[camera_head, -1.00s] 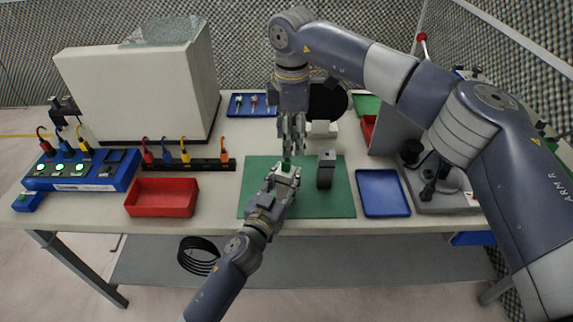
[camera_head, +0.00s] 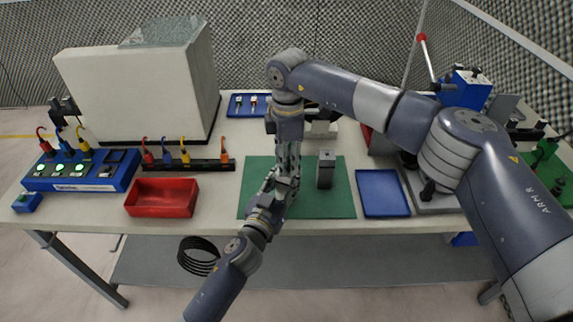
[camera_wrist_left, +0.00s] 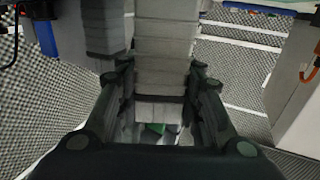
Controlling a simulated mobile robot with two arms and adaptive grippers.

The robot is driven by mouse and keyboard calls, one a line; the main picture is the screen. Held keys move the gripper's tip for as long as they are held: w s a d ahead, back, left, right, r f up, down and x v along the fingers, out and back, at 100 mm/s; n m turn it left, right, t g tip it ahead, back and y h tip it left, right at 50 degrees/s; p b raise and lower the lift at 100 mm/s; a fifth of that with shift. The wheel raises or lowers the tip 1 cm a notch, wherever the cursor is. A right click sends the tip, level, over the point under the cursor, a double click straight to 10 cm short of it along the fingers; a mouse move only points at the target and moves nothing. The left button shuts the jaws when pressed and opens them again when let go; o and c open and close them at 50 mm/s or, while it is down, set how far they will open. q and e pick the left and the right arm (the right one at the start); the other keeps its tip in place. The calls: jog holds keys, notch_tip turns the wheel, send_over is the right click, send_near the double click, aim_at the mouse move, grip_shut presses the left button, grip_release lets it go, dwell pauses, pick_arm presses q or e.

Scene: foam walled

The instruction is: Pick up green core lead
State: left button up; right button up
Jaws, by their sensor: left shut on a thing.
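My left gripper (camera_head: 284,190) reaches in over the green mat (camera_head: 335,205) and is shut on a small part. A bit of green (camera_wrist_left: 154,128) shows between its fingers in the left wrist view, with pale surfaces around it; I take it to be the green core lead. In the head view this part is hidden behind the grippers. My right gripper (camera_head: 287,163) points straight down from above and meets the left gripper's tips. Whether its fingers are open or shut cannot be told.
A grey upright block (camera_head: 326,170) stands on the mat just right of the grippers. A blue tray (camera_head: 382,193) lies further right and a red bin (camera_head: 162,198) left. A rack of coloured hooked leads (camera_head: 190,164) stands behind the bin. A blue parts tray (camera_head: 240,112) is at the back.

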jog(key=c, duration=0.3)
jog(key=shift+r, duration=0.1)
notch_tip(320, 180, up, 10)
jog(key=shift+f, duration=0.1)
dwell(0.4)
pick_arm(q)
jog(key=o, duration=1.2)
jog(key=shift+s, duration=0.1)
